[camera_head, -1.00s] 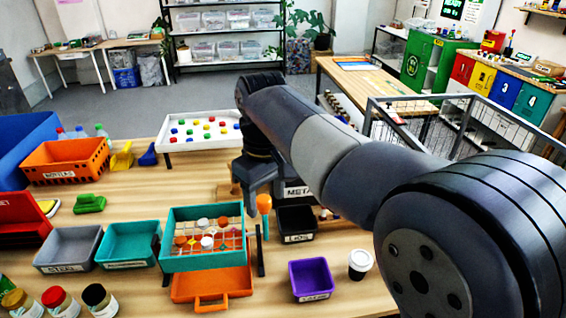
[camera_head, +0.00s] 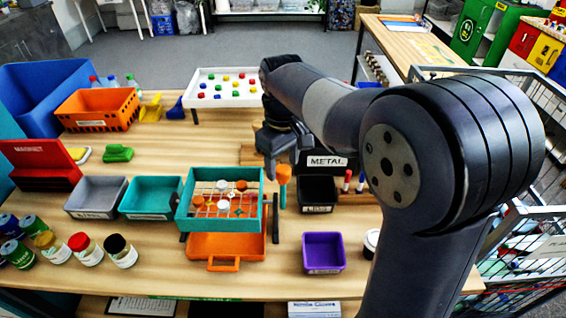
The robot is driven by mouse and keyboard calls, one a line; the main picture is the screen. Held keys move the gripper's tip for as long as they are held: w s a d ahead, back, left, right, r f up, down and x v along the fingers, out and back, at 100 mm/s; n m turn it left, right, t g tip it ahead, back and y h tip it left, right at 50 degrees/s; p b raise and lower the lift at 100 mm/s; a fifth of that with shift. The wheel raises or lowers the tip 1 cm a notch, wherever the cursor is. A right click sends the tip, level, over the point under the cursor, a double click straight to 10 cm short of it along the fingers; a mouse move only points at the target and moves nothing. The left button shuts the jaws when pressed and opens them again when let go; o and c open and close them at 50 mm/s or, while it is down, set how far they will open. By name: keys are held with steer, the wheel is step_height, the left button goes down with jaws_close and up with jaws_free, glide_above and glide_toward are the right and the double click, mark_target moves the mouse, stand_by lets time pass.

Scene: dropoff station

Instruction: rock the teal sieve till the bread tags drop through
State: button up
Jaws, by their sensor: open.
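The teal sieve (camera_head: 268,206) is a rectangular frame with a wire mesh, standing on dark supports above an orange tray (camera_head: 226,246) with a handle. Several round white and orange pieces lie on the mesh. Smaller pieces are too small to tell apart, so I cannot pick out bread tags.
Left of the sieve are a teal bin (camera_head: 151,196) and a grey bin (camera_head: 97,196). Right are a black bin (camera_head: 318,193) and a purple bin (camera_head: 323,252). Jars (camera_head: 120,250) stand at the front left. A white tray (camera_head: 222,88) is behind. Bare wood lies front right of the sieve.

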steer(key=shift+f, duration=0.5)
jaws_close()
stand_by(0.3)
